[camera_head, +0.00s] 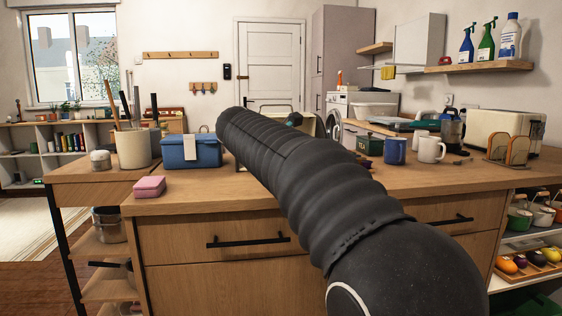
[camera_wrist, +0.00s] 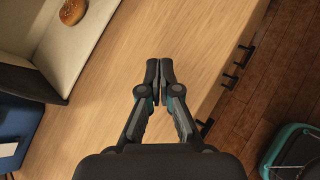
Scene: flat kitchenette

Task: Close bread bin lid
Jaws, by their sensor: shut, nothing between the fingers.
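The bread bin (camera_wrist: 92,45) shows in the wrist view at the upper left, cut off by the frame. The lid's exact angle cannot be told.
A utensil crock (camera_head: 133,149) and pink sponges (camera_head: 149,187) are further left. Mugs (camera_head: 395,150) and a toaster (camera_head: 505,128) stand right.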

